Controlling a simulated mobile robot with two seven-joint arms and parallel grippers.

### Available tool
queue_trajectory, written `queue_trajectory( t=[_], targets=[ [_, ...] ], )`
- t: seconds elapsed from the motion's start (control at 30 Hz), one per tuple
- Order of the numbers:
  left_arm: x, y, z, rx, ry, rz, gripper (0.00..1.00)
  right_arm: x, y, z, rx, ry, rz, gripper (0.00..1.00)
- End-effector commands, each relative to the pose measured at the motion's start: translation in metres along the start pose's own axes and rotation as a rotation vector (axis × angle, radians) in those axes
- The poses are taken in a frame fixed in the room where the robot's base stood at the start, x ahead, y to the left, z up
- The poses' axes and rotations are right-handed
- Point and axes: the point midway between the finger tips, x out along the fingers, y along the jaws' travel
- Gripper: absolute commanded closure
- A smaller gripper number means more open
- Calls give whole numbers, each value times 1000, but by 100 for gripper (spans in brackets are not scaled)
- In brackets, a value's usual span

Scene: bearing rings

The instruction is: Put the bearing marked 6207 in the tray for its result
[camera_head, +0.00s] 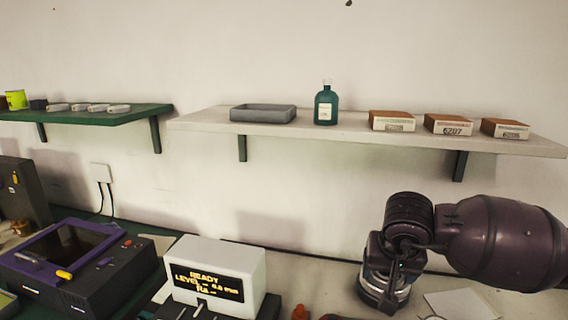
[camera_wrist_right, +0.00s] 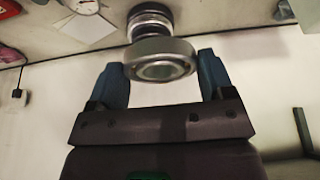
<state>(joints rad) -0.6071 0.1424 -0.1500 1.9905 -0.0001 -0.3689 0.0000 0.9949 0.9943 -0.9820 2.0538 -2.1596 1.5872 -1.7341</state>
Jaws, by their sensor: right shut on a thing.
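A steel bearing ring (camera_wrist_right: 160,68) sits between the two blue fingers of my right gripper (camera_wrist_right: 162,72) in the right wrist view. The gripper is shut on it; I cannot read a marking on it. In the head view my right gripper (camera_head: 383,283) points down at the lower right, low over the bench. A black and silver round piece (camera_wrist_right: 150,20) shows just beyond the ring. A grey tray (camera_head: 263,122) sits on the white shelf. The middle box (camera_head: 448,125) on that shelf reads 6207. My left gripper is not in view.
A white instrument (camera_head: 215,265) with a lit READY display stands on the bench. A purple and black machine (camera_head: 75,265) is at left. A green bottle (camera_head: 326,105) and two other boxes stand on the white shelf (camera_head: 350,141). A green shelf (camera_head: 140,116) holds small pale items.

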Motion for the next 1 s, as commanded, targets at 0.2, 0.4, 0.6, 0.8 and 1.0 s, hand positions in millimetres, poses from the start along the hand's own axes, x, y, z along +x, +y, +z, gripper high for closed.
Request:
queue_trajectory(
  t=[0.2, 0.4, 0.6, 0.8, 1.0],
  targets=[
    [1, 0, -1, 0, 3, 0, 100, 17, 0, 27, -231, -4, -97, 60],
    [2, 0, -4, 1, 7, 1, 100, 37, 11, 62, -231, -4, -95, 60],
    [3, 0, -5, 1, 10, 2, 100, 52, 20, 79, -215, -1, -88, 60],
    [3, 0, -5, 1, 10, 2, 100, 54, 22, 82, -211, 1, -87, 60],
    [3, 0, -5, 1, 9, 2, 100, 54, 22, 82, -211, 1, -86, 60]
  ],
)
